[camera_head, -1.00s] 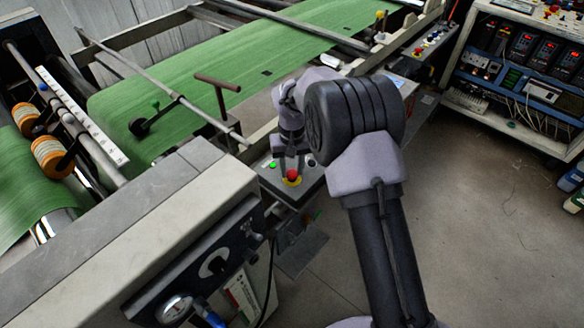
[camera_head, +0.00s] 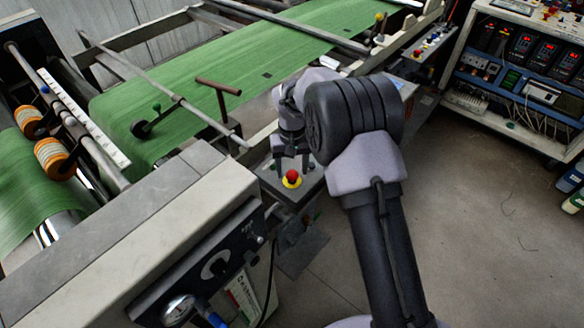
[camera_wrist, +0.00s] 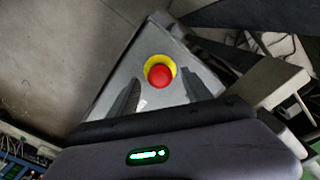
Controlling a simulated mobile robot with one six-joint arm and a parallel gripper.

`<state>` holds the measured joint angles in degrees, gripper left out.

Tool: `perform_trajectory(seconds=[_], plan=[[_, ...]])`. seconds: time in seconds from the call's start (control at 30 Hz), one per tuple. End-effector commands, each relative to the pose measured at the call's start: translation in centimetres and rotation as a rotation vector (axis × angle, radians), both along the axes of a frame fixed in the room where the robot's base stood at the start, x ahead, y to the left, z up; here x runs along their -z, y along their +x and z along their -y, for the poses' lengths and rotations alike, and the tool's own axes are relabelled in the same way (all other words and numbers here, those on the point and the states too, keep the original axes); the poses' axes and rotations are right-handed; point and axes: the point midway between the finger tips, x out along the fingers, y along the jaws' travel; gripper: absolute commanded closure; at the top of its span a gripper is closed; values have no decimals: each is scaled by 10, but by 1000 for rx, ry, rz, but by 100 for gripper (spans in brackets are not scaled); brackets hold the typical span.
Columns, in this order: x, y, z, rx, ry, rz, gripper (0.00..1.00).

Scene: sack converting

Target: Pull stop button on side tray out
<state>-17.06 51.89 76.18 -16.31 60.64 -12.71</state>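The stop button (camera_head: 292,176) is a red mushroom head on a yellow ring, standing on the grey side tray (camera_head: 268,179). In the wrist view the red button (camera_wrist: 159,75) and its yellow ring show whole, on the tray's grey top (camera_wrist: 125,75). My gripper (camera_head: 291,167) is over the tray, pointing down, with its fingers spread just behind the button. In the wrist view the fingers stand apart on either side, below the button in the picture, with nothing between them. How far the button stands out is hard to tell.
The machine's grey housing (camera_head: 140,220) with gauge and knob stands at lower left. A T-shaped handle (camera_head: 218,88) rises behind the tray beside the green sack web (camera_head: 240,60). An instrument rack (camera_head: 520,75) stands at upper right.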

Motion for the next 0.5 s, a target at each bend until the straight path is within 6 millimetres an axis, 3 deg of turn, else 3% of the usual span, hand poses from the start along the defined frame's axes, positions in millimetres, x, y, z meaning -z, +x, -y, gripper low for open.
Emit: perform_trajectory(seconds=[0.13,0.23,0.5], plan=[[-3,0,0,0,0,0,43],[-20,0,0,0,1,1,43],[-112,1,0,1,1,4,43]])
